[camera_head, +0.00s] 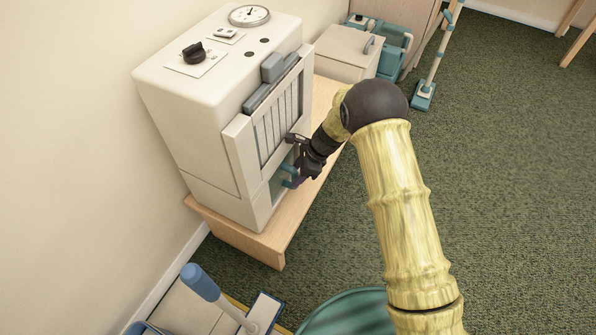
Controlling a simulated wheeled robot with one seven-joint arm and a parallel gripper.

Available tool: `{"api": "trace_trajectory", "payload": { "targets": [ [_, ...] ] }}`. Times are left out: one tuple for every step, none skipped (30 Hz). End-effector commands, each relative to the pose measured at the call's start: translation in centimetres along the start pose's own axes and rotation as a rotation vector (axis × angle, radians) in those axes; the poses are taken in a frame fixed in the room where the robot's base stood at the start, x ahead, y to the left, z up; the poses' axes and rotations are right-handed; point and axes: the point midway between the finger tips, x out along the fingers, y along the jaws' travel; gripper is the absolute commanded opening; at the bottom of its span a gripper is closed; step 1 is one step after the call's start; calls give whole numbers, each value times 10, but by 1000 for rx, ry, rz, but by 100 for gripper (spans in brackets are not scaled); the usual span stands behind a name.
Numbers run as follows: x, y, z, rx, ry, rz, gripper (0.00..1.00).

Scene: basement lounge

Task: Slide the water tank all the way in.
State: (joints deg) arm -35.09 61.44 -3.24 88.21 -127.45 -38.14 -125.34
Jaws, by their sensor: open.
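The machine (195,95) is a cream box with a gauge and a black knob on top, standing on a low wooden bench. The water tank (283,182) shows as a bluish-teal part low in its front face, with a teal handle. How far the tank stands out of the machine I cannot tell from here. My gripper (299,168) is open at the tank's handle, in front of the machine's lower front. My dark wrist hides part of the tank and handle, and I cannot tell whether the fingers touch it.
The wooden bench (245,240) has bare edge in front. Behind the machine are a cream box (343,50) and a teal case (392,55). A teal round container (348,315) and a blue-handled tool (203,285) are at the near side. Green carpet (510,170) is free to the right.

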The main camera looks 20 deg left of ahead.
Motion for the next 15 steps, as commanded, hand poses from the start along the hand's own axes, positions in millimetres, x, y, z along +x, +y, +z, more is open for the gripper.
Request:
{"api": "trace_trajectory", "payload": {
  "targets": [
    [-2,0,0,0,0,-1,47],
    [-4,0,0,0,0,-1,47],
    [-8,0,0,0,0,-1,47],
    [-11,-1,1,0,0,-2,47],
    [-14,-1,1,0,0,-3,47],
    [-20,-1,1,0,0,-3,47],
    [-25,-1,1,0,0,-3,47],
    [-30,-1,1,0,0,-3,47],
    [-38,-1,1,1,-1,-3,47],
    [-44,-1,2,1,-1,-4,47],
    [-50,-1,2,1,0,-4,47],
    [-58,-1,1,1,0,-4,47],
    [-65,-1,2,1,0,-4,47],
    [-71,-1,2,0,0,-4,47],
    [-78,-1,2,0,0,-3,47]
  ]
}}
